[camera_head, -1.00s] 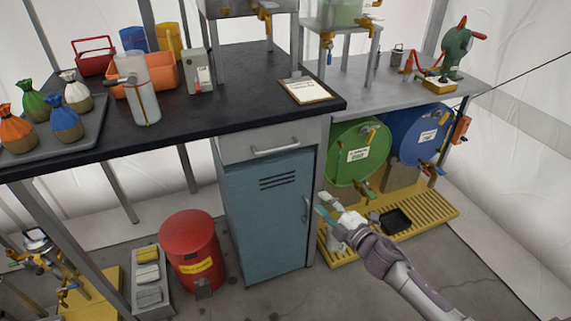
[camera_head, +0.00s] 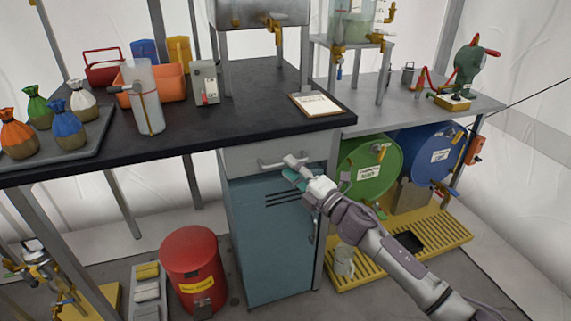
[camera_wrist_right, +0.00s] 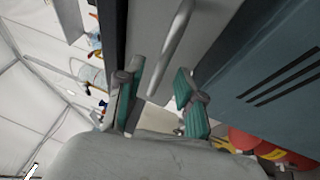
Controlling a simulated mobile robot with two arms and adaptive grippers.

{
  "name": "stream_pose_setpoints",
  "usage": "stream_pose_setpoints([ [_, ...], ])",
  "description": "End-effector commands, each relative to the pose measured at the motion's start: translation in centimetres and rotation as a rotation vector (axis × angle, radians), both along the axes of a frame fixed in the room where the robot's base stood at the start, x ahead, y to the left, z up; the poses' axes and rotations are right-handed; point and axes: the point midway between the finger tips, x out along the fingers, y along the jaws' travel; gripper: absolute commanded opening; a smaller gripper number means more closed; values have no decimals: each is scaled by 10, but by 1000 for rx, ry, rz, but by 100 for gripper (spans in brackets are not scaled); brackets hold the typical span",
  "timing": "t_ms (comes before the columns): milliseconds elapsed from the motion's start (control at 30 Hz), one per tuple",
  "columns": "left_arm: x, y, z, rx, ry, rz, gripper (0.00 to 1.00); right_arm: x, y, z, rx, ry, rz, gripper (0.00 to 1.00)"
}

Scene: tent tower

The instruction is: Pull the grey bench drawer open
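The grey bench drawer (camera_head: 238,160) is under the black bench top and looks closed, above a blue cabinet door. Its bar handle (camera_head: 267,166) runs across the front. My right gripper (camera_head: 291,168) is at the right part of this handle, hiding some of it. In the right wrist view the handle (camera_wrist_right: 174,45) lies ahead, lined up with the gap between the spread green-padded fingers of my right gripper (camera_wrist_right: 158,86). The fingers are open, and contact with the bar cannot be made out. My left gripper is not in view.
The blue cabinet door (camera_head: 270,240) is directly below the drawer. A red bin (camera_head: 192,262) stands on the floor to its left. Green (camera_head: 370,168) and blue (camera_head: 425,150) drums stand to the right. A clipboard (camera_head: 316,104) lies on the bench top (camera_head: 240,115).

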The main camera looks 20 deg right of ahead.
Motion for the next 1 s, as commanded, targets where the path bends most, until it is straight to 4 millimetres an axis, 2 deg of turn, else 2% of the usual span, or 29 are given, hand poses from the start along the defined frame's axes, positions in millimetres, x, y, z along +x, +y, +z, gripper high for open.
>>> stream_pose_setpoints([
  [200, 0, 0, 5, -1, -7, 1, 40, 21, 9, 4, 1, -1, -1, 37],
  [533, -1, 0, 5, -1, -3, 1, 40, 24, 11, 4, 1, 1, -1, 37],
  [567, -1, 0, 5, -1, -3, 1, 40, 24, 11, 4, 1, 1, -1, 36],
  [767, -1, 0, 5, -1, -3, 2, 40, 24, 11, 4, 1, 1, -1, 2],
  [1000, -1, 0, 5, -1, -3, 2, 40, 23, 11, 4, 1, 1, -1, 0],
])
